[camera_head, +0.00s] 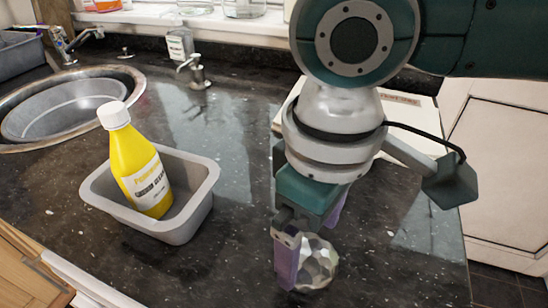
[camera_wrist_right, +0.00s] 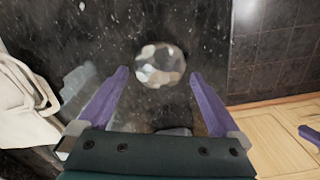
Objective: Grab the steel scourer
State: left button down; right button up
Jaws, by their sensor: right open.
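The steel scourer (camera_head: 317,264) is a faceted, silvery ball on the dark granite counter, toward its front right. My right gripper (camera_head: 308,250) is just above and around it, with a purple finger covering part of the scourer's left side. In the right wrist view the scourer (camera_wrist_right: 161,65) lies ahead of the open fingertips (camera_wrist_right: 158,74), roughly centred between them. Nothing is held between the fingers.
A grey tub (camera_head: 183,226) holding a yellow cleaner bottle (camera_head: 146,174) stands left of my right gripper. A sink (camera_head: 22,147) is at the far left, with a soap pump (camera_head: 197,76) behind. The granite between tub and gripper is clear.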

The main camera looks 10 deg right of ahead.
aim_at(307, 261)
notch_tip(307, 261, down, 2)
jog(key=shift+f, duration=0.25)
jog(key=c, duration=1.1)
